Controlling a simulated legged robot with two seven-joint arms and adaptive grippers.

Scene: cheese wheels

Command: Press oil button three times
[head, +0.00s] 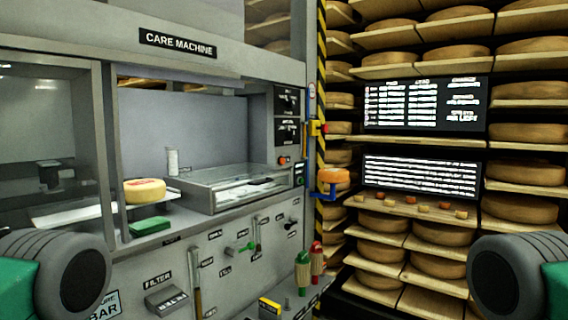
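The care machine (215,120) fills the left half of the head view, with its name on a black sign. A dark control panel (287,115) stands at the right end of its opening. A small orange-red button (283,160) sits low on this panel, and a small dark unit with a green light (299,175) is beside it. The small labels are too blurred to read, so I cannot tell which control is the oil button. Dark round parts of my arms show at both lower corners. Neither gripper is in view, and nothing of mine touches the panel.
A cheese wheel (144,190) and green block (150,226) sit at the opening's left. A glass-topped tray (225,187) is in the middle. An orange cheese (333,176) rests on a blue holder (327,194). Green (302,270) and red-topped (317,258) tools stand below. Cheese shelves (420,140) line the right.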

